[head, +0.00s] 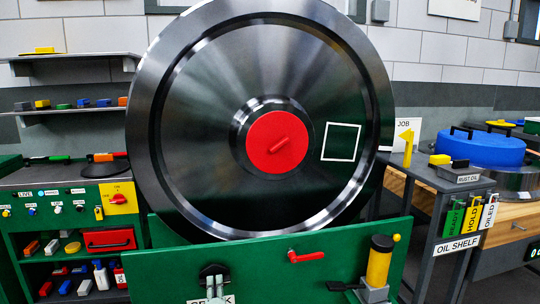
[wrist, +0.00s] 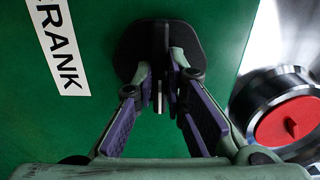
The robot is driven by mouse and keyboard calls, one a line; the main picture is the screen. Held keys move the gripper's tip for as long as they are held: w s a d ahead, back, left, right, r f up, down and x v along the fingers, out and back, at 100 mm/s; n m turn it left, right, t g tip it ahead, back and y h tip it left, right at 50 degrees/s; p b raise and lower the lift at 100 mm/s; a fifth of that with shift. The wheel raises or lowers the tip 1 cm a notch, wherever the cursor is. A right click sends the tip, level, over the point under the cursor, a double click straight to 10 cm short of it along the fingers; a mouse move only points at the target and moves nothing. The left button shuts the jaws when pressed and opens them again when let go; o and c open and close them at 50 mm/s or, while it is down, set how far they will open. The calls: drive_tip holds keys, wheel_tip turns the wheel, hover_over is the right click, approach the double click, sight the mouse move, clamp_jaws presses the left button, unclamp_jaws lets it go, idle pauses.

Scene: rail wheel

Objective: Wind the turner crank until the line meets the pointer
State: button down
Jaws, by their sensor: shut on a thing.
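A big steel wheel (head: 200,130) stands upright in a green turner (head: 340,270). Its red centre cap (head: 262,150) has a slanted raised bar, and a white square outline (head: 322,142) is on its face. I cannot make out a separate line on the rim. A yellow pointer (head: 407,146) stands just right of the wheel's rim. My gripper (head: 213,274) is at the turner's front, by the CRANK label (wrist: 62,50). In the wrist view my gripper (wrist: 160,84) is shut on the crank (wrist: 145,35), whose grip is mostly hidden between the fingers.
A red lever (head: 306,257) and a yellow cylinder (head: 379,262) are on the turner, right of my gripper. A control panel (head: 75,205) stands at left. The oil shelf (head: 450,222) with hanging tags and a blue lid (head: 480,148) are at right.

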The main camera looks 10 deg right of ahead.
drive_tip(key=m, duration=0.4)
drive_tip(key=shift+m+b, duration=0.3)
drive_tip(key=shift+b, duration=0.1)
drive_tip(key=shift+f+m, duration=0.1)
drive_tip(key=shift+m, duration=0.6)
drive_tip(key=c, duration=2.1)
unclamp_jaws()
drive_tip(key=o, duration=0.6)
